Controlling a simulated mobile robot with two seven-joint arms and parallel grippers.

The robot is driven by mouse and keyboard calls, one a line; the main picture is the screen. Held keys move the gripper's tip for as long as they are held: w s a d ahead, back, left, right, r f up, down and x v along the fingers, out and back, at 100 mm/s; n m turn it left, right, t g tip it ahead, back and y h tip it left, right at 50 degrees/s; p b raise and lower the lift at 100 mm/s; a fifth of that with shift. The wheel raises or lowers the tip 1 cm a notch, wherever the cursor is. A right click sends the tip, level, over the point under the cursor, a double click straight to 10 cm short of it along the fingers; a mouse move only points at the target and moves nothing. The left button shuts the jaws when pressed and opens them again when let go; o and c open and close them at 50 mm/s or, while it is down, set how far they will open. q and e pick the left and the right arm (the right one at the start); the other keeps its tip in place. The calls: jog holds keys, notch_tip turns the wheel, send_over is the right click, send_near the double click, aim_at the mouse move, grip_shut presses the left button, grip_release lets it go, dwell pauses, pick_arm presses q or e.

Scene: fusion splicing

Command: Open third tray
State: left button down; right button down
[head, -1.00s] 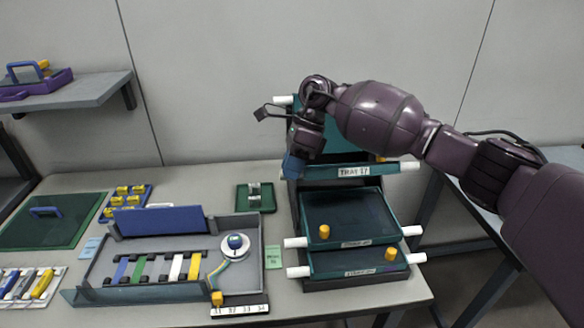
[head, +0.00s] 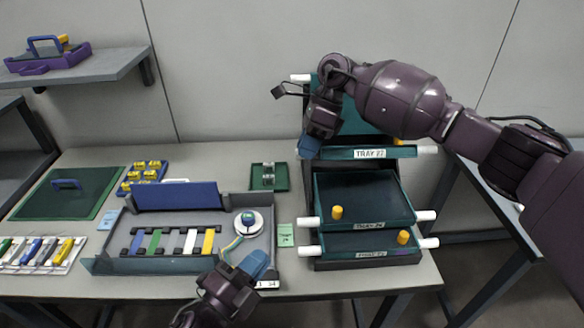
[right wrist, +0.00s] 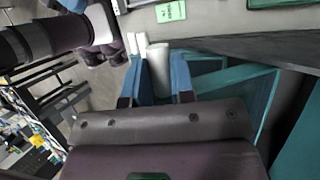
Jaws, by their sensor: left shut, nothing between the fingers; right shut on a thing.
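A dark rack holds teal trays with white end handles. The tray labelled TRAY 27 (head: 400,152) is above two lower trays, the middle tray (head: 375,190) and the bottom tray (head: 345,242). A teal panel (head: 362,120) stands upright behind TRAY 27. My right gripper (head: 309,148) is at the left end of TRAY 27. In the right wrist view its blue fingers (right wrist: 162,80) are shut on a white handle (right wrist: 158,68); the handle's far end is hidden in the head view. My left gripper (head: 256,263) is shut and empty at the front of the grey splice tray.
The grey splice tray (head: 120,262) with coloured strips and a white spool (head: 250,221) is left of the rack. Yellow knobs (head: 337,212) sit on the lower trays. A green mat (head: 90,200) lies far left. A shelf (head: 110,68) is above.

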jog(key=shift+f, duration=0.15)
jog(key=shift+d, duration=0.1)
pick_arm(q)
jog(key=w+d+r+m+h, duration=0.1)
jog(key=w+d+r+m, duration=0.2)
jog(key=w, duration=0.5)
jog(key=w+d+r+m+g+h, duration=0.1)
jog(key=w+d+r+m, duration=0.3)
jog(key=w, duration=0.4)
jog(key=shift+d+r+m, duration=0.15)
jog(key=shift+r+m, duration=0.45)
jog(key=shift+r, duration=0.3)
jog(key=shift+w, duration=0.15)
